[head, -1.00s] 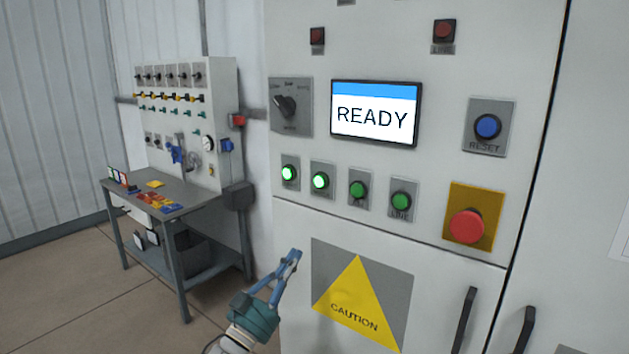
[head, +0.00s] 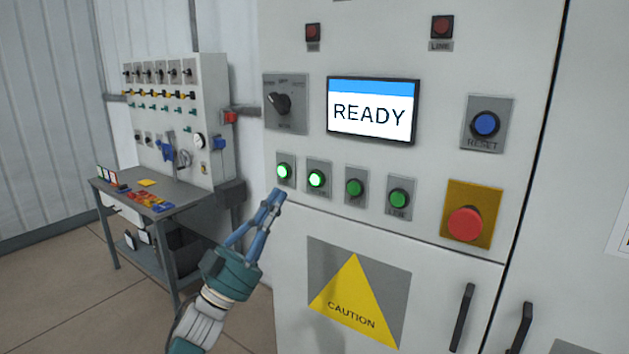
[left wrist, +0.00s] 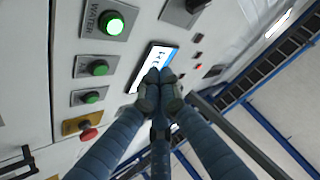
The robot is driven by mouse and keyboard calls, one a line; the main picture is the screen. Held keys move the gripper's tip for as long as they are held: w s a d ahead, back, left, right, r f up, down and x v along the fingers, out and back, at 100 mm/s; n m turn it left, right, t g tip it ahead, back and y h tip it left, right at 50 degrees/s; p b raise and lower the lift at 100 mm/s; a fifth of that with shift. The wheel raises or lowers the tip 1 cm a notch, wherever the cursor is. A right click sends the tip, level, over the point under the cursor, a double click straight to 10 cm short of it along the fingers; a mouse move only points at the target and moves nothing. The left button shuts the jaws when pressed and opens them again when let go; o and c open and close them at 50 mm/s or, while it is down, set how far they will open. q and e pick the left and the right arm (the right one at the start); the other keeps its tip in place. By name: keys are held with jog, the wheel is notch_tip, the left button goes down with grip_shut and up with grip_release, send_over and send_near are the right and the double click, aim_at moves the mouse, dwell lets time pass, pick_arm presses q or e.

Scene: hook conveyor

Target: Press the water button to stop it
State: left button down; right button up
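The water button (left wrist: 114,25) is a lit green push button with a WATER label in the left wrist view, at the top left. In the head view it appears to be the second lit button (head: 317,179) from the left in the row below the screen. My left gripper (head: 275,197) has its fingertips together, with nothing between them. In the head view the tips show just below the leftmost lit button (head: 284,171), left of and lower than the water button. I cannot tell whether they touch the panel. My right gripper is not in view.
The READY screen (head: 371,111) is above the button row. Two unlit green buttons (head: 355,188) and (head: 398,198), a red emergency button (head: 465,223) and a blue reset button (head: 486,124) are to the right. A workbench (head: 190,195) stands at the left.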

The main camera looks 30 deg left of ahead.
aim_at(316, 179)
pick_arm(q)
jog(key=shift+w+d+b, duration=0.2)
jog(key=shift+w+b, duration=0.35)
jog(key=shift+w, duration=1.6)
jog(key=shift+w+d+b, duration=0.15)
jog(key=shift+w+b, duration=0.35)
jog(key=shift+w, duration=1.65)
jog(key=shift+w, duration=0.1)
jog(key=shift+w, duration=0.35)
jog(key=shift+w+b, duration=0.35)
jog(key=shift+s, duration=0.8)
jog(key=shift+s+p, duration=0.1)
jog(key=shift+p, duration=0.2)
